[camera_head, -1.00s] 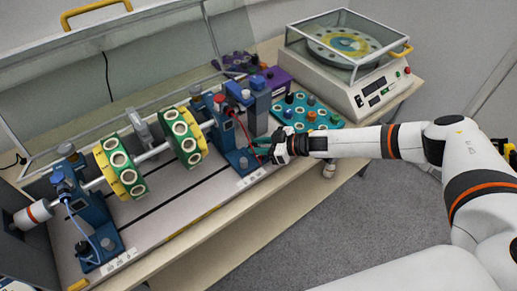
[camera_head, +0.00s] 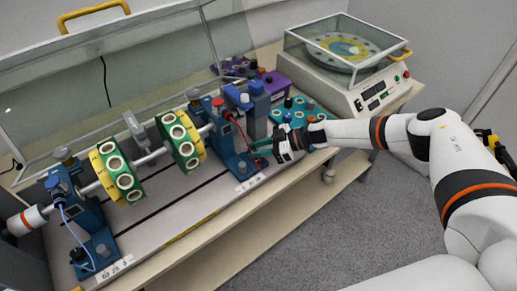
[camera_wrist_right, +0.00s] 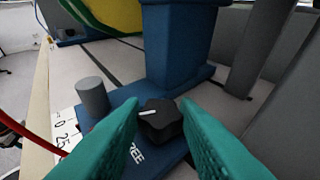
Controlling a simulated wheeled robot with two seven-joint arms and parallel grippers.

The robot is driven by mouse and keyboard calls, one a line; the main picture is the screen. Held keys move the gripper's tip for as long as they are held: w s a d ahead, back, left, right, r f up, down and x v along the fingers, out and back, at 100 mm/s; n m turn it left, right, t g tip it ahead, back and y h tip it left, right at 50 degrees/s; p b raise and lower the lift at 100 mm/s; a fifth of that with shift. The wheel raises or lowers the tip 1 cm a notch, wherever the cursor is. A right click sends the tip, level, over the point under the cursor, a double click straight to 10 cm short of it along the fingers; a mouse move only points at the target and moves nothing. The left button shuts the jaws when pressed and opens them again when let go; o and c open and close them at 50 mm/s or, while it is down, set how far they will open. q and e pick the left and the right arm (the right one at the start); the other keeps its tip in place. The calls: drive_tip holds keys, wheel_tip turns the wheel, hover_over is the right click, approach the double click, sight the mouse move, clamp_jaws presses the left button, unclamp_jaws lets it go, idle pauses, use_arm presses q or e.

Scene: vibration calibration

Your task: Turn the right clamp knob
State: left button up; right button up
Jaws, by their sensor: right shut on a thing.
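The right clamp knob (camera_wrist_right: 161,119) is black and lobed with a white pointer line. It sits on the blue foot (camera_wrist_right: 105,118) of the right bearing stand, whose post (camera_wrist_right: 178,45) rises behind it. The stand (camera_head: 226,140) also shows in the head view, where my fingers cover the knob. My right gripper (camera_wrist_right: 160,123) has its teal fingers on both sides of the knob and is shut on it; it also shows in the head view (camera_head: 262,151). Lettering ending in "REE" is on the foot in front of the knob. My left gripper is not in view.
A grey cylindrical post (camera_wrist_right: 92,97) and a red cable (camera_wrist_right: 32,139) are close to the fingers. A shaft with green-yellow discs (camera_head: 181,142) stands left. A teal tray of knobs (camera_head: 303,112) and a covered turntable unit (camera_head: 378,88) are behind and right.

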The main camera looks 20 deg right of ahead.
drive_tip(key=o, duration=0.7)
drive_tip(key=shift+w+a+r, duration=0.1)
drive_tip(key=shift+a, duration=0.05)
drive_tip(key=b+v, duration=0.1)
drive_tip(key=v, duration=1.1)
